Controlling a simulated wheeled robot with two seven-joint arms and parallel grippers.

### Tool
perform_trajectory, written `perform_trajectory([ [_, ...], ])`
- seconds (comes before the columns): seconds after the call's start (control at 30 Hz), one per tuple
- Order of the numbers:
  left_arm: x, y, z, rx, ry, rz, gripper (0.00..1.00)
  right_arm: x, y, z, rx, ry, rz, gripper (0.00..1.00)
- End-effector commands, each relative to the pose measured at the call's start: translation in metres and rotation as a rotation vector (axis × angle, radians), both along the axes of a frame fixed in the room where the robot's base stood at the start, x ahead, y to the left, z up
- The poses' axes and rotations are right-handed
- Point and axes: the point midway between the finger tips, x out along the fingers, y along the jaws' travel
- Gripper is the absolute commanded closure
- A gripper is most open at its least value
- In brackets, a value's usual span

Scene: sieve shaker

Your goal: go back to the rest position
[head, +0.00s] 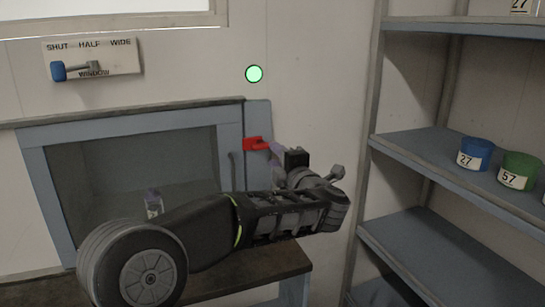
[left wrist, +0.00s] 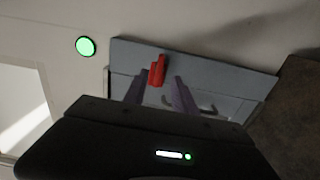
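My left gripper (head: 274,153) is in front of the right side panel of a blue-grey cabinet. In the left wrist view its two fingers (left wrist: 159,90) stand apart with nothing held between them. A red lever (head: 257,143) on that panel is just beyond the fingertips; it also shows in the left wrist view (left wrist: 157,72), in line with the gap. I cannot tell whether a finger touches it. My left arm hides the lower right of the cabinet. My right gripper is not in view.
The cabinet (head: 32,165) has a clear front with a small bottle (head: 152,205) behind it. A green light (head: 254,74) glows above. A window selector (head: 58,71) points left, under SHUT. Shelves at right hold a blue tub (head: 475,154) and a green tub (head: 518,171).

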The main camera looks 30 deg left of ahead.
Motion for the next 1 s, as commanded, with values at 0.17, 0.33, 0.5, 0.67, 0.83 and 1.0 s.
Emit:
perform_trajectory([
  [0.17, 0.0, 0.0, 0.0, 0.0, 0.0, 0.0, 0.67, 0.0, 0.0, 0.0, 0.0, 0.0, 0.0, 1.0],
  [0.33, 0.0, 0.0, 0.0, 0.0, 0.0, 0.0, 0.67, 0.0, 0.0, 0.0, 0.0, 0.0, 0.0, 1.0],
  [0.5, 0.0, 0.0, 0.0, 0.001, 0.002, 0.0, 0.67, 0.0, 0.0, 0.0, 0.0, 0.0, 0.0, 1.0],
  [0.67, 0.014, -0.011, 0.0, 0.038, 0.044, -0.073, 0.67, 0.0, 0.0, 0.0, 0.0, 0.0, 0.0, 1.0],
  [0.83, 0.05, -0.065, -0.037, 0.2, 0.207, -0.318, 0.67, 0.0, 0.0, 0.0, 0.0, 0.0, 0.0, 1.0],
  [1.0, 0.073, -0.136, -0.139, 0.363, 0.461, -0.608, 0.67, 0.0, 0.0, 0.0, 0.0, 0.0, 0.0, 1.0],
])
